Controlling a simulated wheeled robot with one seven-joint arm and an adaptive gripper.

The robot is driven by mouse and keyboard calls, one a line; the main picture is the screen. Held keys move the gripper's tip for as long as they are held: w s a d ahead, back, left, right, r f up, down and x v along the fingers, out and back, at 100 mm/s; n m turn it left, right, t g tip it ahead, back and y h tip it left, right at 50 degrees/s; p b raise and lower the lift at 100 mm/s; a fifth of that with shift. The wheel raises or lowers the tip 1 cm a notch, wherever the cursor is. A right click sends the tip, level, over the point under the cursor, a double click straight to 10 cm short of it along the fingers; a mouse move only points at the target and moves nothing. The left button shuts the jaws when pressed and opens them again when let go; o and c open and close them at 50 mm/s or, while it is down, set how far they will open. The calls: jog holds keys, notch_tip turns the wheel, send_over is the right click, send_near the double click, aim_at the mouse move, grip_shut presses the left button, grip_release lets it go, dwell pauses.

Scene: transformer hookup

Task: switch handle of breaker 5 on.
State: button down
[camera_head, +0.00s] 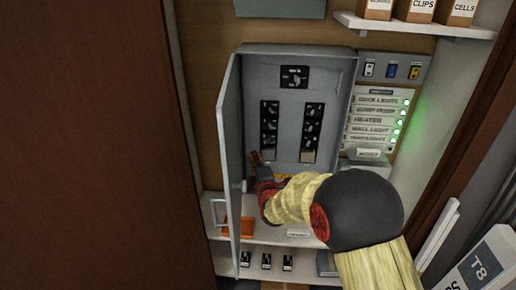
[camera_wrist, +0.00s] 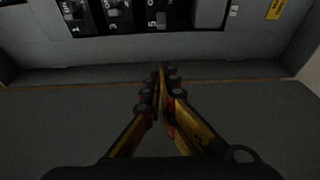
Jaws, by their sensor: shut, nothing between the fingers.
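The grey breaker panel (camera_head: 342,75) is open, with two columns of black breakers inside. In the wrist view, a row of black breakers runs along the top edge, numbered 1, 3 and 5. Breaker 5 (camera_wrist: 159,17) is at the right end of that row, partly cut off by the frame. I cannot tell its handle's position. My gripper (camera_wrist: 161,72) is shut and empty, its tips below breaker 5 in the wrist view and apart from it. In the head view my gripper (camera_head: 256,160) is by the lower end of the left column.
The panel door (camera_head: 231,150) stands open on the left, close to my gripper. Labelled strips with green lights (camera_head: 377,120) are at right. A shelf (camera_head: 290,235) lies below the panel, with an orange item (camera_head: 238,227). A blank grey block (camera_wrist: 210,13) sits beside breaker 5.

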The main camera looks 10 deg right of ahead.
aim_at(266, 141)
jog(key=w, duration=0.9)
jog(key=shift+w+a+f, duration=0.1)
jog(key=shift+w, duration=0.25)
jog(key=shift+d, duration=0.4)
jog(key=shift+s+d, duration=1.1)
jog(key=shift+d, duration=0.1)
jog(key=shift+d, duration=0.2)
